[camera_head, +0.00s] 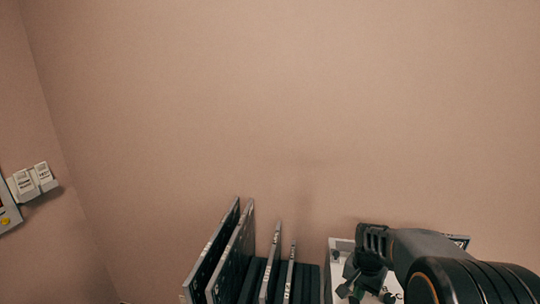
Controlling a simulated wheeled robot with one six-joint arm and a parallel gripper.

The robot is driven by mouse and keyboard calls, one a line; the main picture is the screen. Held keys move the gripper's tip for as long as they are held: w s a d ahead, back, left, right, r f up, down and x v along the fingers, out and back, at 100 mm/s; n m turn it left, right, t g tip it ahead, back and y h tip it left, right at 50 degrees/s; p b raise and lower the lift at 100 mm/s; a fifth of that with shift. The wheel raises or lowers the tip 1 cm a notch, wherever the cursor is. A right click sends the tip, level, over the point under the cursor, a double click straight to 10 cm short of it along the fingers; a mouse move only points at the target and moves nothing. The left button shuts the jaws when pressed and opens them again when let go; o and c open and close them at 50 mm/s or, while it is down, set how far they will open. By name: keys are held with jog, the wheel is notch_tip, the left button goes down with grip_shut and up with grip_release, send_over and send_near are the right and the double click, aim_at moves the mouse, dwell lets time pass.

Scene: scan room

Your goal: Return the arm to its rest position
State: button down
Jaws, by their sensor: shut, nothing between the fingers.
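My arm reaches in from the lower right corner, with a grey link and a dark ringed joint. My gripper (362,290) is at its end, at the bottom edge, pointing down in front of a white panel (338,246). It is shut with nothing held. Its tips are small and partly cut off by the frame.
A rack of upright dark plates with pale edges (232,252) stands just left of my gripper, apart from it. White labelled boxes (33,181) are on the left wall beside a grey panel with a yellow button (6,220). The wall (300,100) above is bare.

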jog(key=s+a+r+n+t, duration=0.5)
jog(key=s+a+r+n, duration=0.3)
jog(key=s+r, duration=0.2)
jog(key=s, duration=0.2)
jog(key=shift+s+a, duration=0.15)
jog(key=shift+s, duration=0.15)
jog(key=w+d+f+m+g+b, duration=0.1)
jog(key=w+d+g+b, duration=0.1)
jog(key=w+d, duration=0.3)
jog(key=w+d+f+m+g+b, duration=0.1)
jog(key=w+d, duration=0.3)
jog(key=w, duration=0.8)
jog(key=shift+d+f+g+b, duration=0.2)
jog(key=shift+d+g+b, duration=0.15)
jog(key=shift+g, duration=0.55)
